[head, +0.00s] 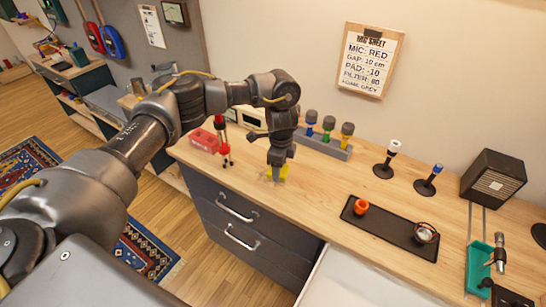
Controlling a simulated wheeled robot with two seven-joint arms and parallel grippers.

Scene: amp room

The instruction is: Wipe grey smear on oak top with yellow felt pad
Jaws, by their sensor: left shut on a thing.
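The oak top (310,193) runs along the wall on dark drawers. My left arm reaches in from the left, and my left gripper (277,174) points down over the oak top. It is shut on the yellow felt pad (285,172), which shows at both sides of the fingertips, at or very near the wood. A faint greyish patch shows around the pad, but I cannot clearly make out the grey smear; the gripper may hide part of it. My right gripper is not in view.
A red box (204,141) and a small red stand (225,156) are left of the gripper. A grey rack (323,143) with several microphones stands behind it. A black tray (390,228) with an orange cup (361,206) lies to the right. A speaker (492,178) stands far right.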

